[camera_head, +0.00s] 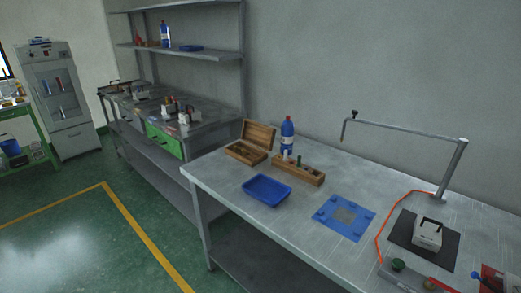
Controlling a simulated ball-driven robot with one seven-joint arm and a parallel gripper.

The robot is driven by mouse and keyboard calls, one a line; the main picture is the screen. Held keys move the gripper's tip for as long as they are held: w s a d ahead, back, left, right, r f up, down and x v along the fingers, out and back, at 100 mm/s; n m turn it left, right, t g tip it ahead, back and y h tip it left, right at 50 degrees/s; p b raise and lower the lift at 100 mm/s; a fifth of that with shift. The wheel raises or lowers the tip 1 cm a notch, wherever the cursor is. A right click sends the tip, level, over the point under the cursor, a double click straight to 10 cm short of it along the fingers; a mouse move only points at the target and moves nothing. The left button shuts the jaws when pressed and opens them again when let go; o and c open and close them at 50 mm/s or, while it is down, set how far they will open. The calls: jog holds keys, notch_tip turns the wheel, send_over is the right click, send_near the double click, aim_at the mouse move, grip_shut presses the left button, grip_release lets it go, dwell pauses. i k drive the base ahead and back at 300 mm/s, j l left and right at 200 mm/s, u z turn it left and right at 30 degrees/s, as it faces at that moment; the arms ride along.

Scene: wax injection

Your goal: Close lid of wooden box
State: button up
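The wooden box (240,151) stands on the near metal table, close to its back left corner. Its lid (259,134) is open and raised at the back, leaning away from the box. Small dark green items lie inside the box. My gripper is not in this view, so its state and its distance from the box do not show.
A wooden block holder (298,171) and a blue bottle (287,132) stand right of the box. A blue tray (267,189) lies in front. A blue mat (344,217) and a metal frame (452,168) are further right. Green floor is free at left.

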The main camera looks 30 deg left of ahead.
aim_at(262, 136)
jog(key=i+j+u, duration=0.1)
jog(key=u, duration=0.25)
jog(key=i+u, duration=0.65)
jog(key=i+j+u, duration=0.2)
jog(key=i+u, duration=0.25)
jog(key=i+j+u, duration=0.1)
jog(key=i+u, duration=0.65)
jog(key=u, duration=0.15)
jog(key=i+j, duration=0.15)
jog(key=i, duration=1.65)
jog(key=i+j, duration=0.1)
jog(key=i, duration=1.65)
jog(key=i+j+z, duration=0.15)
jog(key=z, duration=1.6)
jog(key=l+z, duration=0.1)
jog(key=z, duration=0.4)
jog(key=i+z, duration=0.1)
jog(key=z, duration=0.35)
jog(key=i+l+z, duration=0.1)
jog(key=z, duration=0.4)
jog(key=i+z, duration=0.1)
jog(key=z, duration=0.4)
jog(key=i+j, duration=0.6)
jog(key=j, duration=0.15)
